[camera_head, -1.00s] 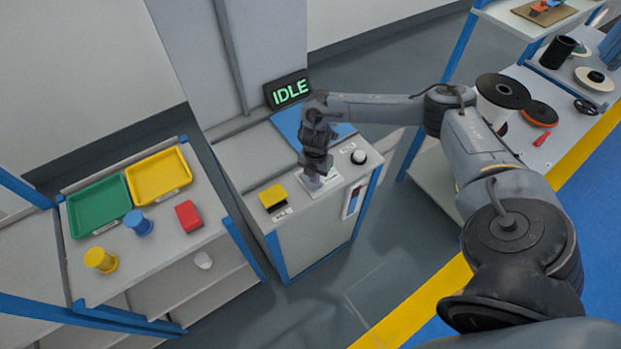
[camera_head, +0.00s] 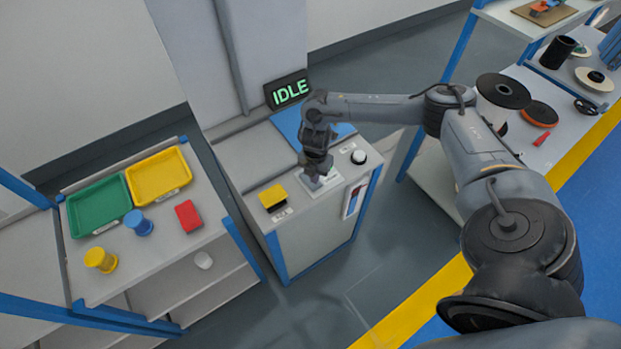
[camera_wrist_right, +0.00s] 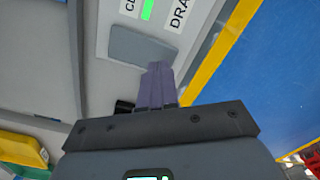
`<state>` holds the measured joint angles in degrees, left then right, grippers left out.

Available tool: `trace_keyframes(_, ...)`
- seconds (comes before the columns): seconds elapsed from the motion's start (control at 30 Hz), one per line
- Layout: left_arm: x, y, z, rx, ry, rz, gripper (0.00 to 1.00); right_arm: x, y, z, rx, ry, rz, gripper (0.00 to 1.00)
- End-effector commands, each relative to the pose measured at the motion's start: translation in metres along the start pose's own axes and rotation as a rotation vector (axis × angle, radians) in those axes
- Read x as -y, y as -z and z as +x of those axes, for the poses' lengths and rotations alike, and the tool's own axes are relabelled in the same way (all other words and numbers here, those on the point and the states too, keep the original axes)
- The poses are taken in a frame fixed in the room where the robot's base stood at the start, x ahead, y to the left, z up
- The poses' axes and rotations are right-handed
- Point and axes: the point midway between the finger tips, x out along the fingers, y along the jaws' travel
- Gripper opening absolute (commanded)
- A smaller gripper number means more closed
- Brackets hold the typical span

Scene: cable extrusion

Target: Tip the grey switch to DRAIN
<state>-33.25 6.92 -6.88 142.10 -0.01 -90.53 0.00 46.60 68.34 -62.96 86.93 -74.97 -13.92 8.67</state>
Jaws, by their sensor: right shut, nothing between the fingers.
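The grey switch (camera_wrist_right: 142,46) shows in the right wrist view as a flat grey rocker on a pale plate. Beside it are a label starting "DRA" and another starting "CL", both cut off by the frame, with a green bar between them. My right gripper (camera_wrist_right: 157,72) is shut and empty, its fingertips at the near edge of the switch; I cannot tell whether they touch it. In the head view my right gripper (camera_head: 315,181) points down over the pale switch plate (camera_head: 331,178) and hides most of the switch. My left gripper is not in view.
On the same cabinet are a yellow button (camera_head: 272,196), a white round knob (camera_head: 358,157) and a display (camera_head: 288,91) reading IDLE. A shelf at left holds a green tray (camera_head: 98,204), a yellow tray (camera_head: 158,175) and small coloured parts. Spools stand at right.

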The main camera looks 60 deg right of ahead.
Motion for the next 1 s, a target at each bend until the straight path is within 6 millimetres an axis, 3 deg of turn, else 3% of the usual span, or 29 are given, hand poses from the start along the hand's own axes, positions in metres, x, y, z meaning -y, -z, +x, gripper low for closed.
trace_keyframes(1.0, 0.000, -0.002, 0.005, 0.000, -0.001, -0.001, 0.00, 0.000, 0.000, 0.011, 0.000, 0.000, 0.000, 0.00)
